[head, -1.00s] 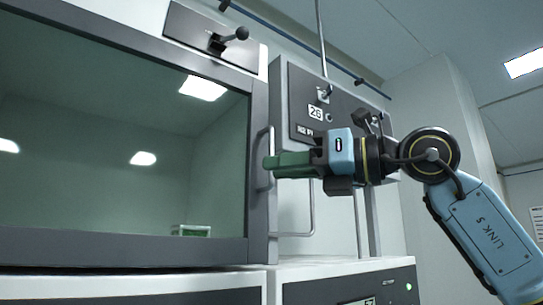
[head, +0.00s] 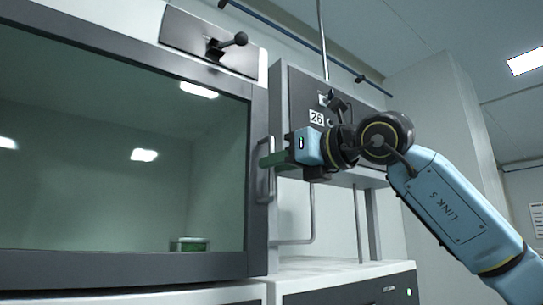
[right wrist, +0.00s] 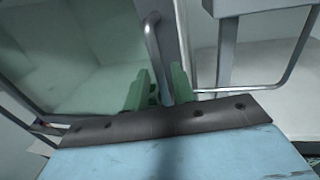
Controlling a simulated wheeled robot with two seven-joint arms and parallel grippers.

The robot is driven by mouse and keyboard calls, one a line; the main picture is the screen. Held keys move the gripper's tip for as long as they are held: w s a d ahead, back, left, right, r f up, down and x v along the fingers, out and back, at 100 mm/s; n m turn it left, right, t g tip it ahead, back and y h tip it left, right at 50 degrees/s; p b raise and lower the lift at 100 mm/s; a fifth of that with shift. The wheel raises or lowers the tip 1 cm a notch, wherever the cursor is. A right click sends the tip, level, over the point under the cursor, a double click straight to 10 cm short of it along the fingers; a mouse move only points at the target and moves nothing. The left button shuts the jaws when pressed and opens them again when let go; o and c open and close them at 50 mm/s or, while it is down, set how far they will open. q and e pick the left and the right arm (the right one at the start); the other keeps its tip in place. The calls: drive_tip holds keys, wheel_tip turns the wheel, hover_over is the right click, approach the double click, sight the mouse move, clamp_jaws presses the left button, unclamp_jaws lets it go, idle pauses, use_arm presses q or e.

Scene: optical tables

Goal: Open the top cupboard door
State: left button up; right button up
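The top cupboard door (head: 259,120) is a large glass panel in a dark grey frame and looks shut. Its upright metal handle (head: 271,178) is on the right edge of the frame. My right gripper (head: 270,160), with green fingers, is at this handle, reaching in from the right. In the right wrist view the two green fingers (right wrist: 158,88) stand apart. The handle bar (right wrist: 151,42) runs down between them; whether they touch it I cannot tell. My left gripper is out of view.
A small green-and-white container (head: 189,244) shows behind the glass. A black ball-ended lever (head: 237,39) sits on a panel above the door. A grey unit labelled 26 (head: 317,117) stands to the right, close behind my right arm, with a white counter (head: 340,269) below.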

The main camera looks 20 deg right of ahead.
drive_tip(key=shift+x, duration=1.05)
clamp_jaws()
